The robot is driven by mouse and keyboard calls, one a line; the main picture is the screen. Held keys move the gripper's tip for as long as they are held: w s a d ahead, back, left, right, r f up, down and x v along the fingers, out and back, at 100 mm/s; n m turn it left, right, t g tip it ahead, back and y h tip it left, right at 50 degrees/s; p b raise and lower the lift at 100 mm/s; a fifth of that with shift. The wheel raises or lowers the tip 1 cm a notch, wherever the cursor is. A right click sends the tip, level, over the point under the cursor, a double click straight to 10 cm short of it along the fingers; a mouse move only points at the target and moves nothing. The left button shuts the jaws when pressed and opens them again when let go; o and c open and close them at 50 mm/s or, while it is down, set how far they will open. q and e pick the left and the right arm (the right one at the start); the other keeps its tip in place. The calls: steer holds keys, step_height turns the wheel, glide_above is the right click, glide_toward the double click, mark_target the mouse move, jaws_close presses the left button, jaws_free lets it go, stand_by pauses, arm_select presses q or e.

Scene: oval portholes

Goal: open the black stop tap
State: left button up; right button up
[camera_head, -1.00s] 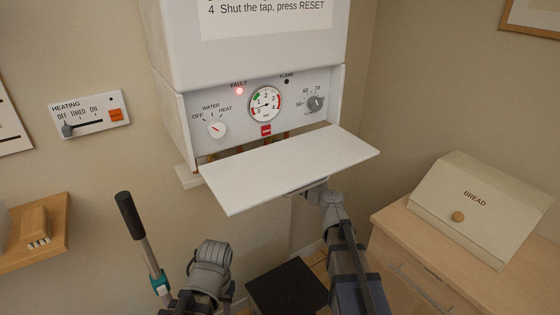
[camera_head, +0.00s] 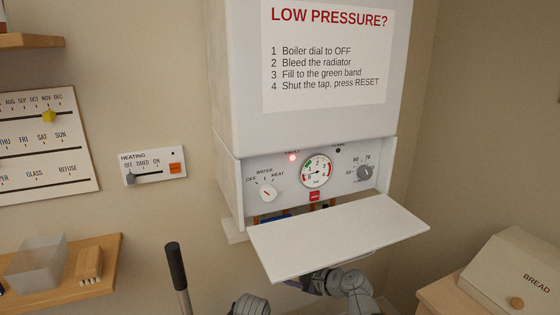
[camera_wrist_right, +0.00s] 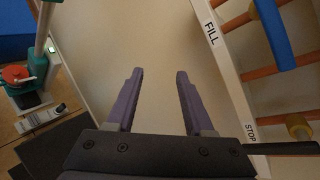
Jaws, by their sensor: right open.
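The black stop tap (camera_wrist_right: 283,148) shows in the right wrist view as a dark lever beside the STOP label (camera_wrist_right: 251,133), near a brass fitting (camera_wrist_right: 298,126). It lies at the lower right edge, beside my gripper's body. My right gripper (camera_wrist_right: 159,75) is open, with nothing between its purple fingers. The tap is to the right of the fingers, not between them. In the head view the white drop-down flap (camera_head: 338,240) hides the tap and most of this gripper; my right arm comes up below the flap. My left gripper is not in view.
Copper pipes (camera_wrist_right: 270,72) and a blue lever (camera_wrist_right: 272,35) by the FILL label (camera_wrist_right: 211,34) are at the wrist view's upper right. The boiler's fault light (camera_head: 292,158) is red. A shelf (camera_head: 80,285) is left and a bread bin (camera_head: 510,278) right.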

steer(key=s+a+f+n+g+h+p, duration=0.1)
steer(key=s+a+f+n+g+h, duration=0.15)
steer(key=s+n, duration=0.35)
steer(key=s+a+f+n+g+h+p, duration=0.1)
steer(key=s+a+f+n+g, duration=0.1)
steer(key=s+f+n+g, duration=0.3)
arm_select(q)
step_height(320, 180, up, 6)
steer(key=p, duration=0.2)
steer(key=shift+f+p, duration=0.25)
steer(key=shift+p, duration=0.05)
arm_select(e)
steer(key=s+d+n+g+h, duration=0.2)
steer(key=s+d+n+h, duration=0.3)
steer(key=s+n+h, duration=0.2)
steer(key=s+n, duration=0.2)
steer(key=n, duration=0.1)
steer(key=shift+d, duration=0.2)
steer(key=shift+f, duration=0.15)
